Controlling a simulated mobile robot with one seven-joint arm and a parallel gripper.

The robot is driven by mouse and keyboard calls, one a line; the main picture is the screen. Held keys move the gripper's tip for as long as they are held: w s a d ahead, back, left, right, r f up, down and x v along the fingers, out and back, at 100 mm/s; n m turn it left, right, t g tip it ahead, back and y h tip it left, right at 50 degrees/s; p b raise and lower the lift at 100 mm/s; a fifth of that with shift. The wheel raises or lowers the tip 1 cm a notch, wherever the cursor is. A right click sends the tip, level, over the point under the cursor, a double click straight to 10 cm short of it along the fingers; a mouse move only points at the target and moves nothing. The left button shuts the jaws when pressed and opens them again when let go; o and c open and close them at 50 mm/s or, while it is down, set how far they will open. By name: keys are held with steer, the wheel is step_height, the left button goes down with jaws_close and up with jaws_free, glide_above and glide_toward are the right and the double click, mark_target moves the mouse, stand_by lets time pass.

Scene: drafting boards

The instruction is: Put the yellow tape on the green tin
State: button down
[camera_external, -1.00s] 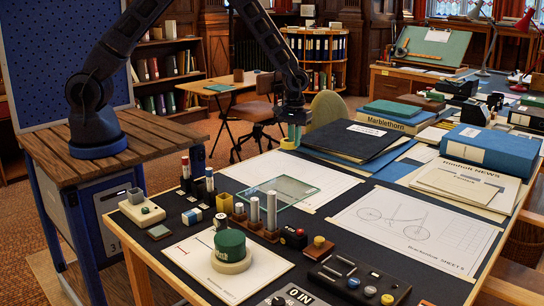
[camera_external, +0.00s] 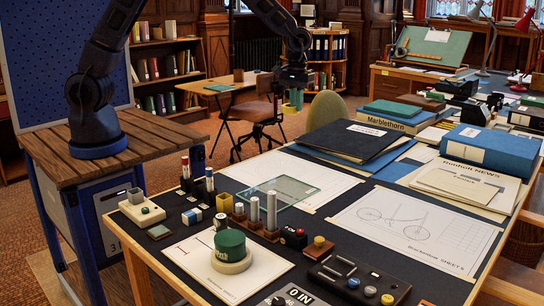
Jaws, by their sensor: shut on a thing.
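My gripper (camera_external: 292,103) is raised in the air beyond the far left corner of the near table. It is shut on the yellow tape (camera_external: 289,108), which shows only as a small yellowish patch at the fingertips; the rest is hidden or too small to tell. The green tin (camera_external: 230,242) is a short dark green cylinder at the front of the table. It stands upright on a wider cream ring or base, over a white sheet. The gripper is far behind and above the tin, and nothing lies on the tin's top.
Upright metal cylinders (camera_external: 271,210) in a brown block stand just behind the tin. A glass plate (camera_external: 279,191) lies farther back. A dark control box (camera_external: 358,281) is at the right, and a black folder (camera_external: 344,141) lies at the table's far end.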

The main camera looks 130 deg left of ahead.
steer(key=w+d+r+m, duration=0.2)
steer(key=w+d+m, duration=0.3)
steer(key=w+d, duration=0.65)
step_height(320, 180, up, 5)
steer(key=m, duration=1.4)
glide_above(222, 241)
step_height(222, 241, down, 20)
steer(key=shift+r, duration=0.2)
steer(key=shift+f, duration=0.15)
steer(key=c, duration=1.5)
jaws_free()
